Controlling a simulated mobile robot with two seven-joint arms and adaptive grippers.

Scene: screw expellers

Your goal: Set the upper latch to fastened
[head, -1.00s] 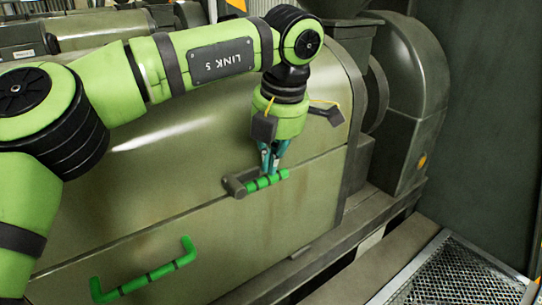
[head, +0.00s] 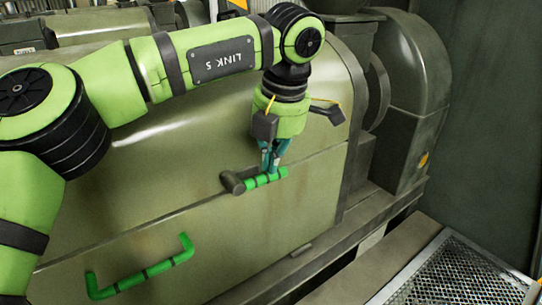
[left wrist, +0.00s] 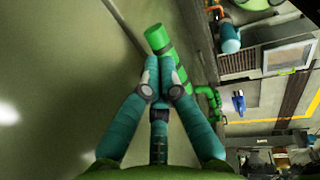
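The upper latch has a green banded handle (head: 266,180) and a dark grey pivot (head: 232,183) at its left end. It sits near the seam of the large olive machine housing. My left gripper (head: 271,172) points down at the handle, its teal fingers close together on it. In the left wrist view the fingers (left wrist: 163,78) converge on the green handle (left wrist: 160,42), whose end sticks out beyond them. The fingertips partly hide the handle's middle. My right gripper is not in view.
A green U-shaped handle (head: 142,277) is on the housing's lower panel (head: 225,245). A metal mesh platform (head: 455,275) lies at the lower right. A dark rounded casing (head: 415,80) stands right of the housing, by a plain dark wall (head: 495,120).

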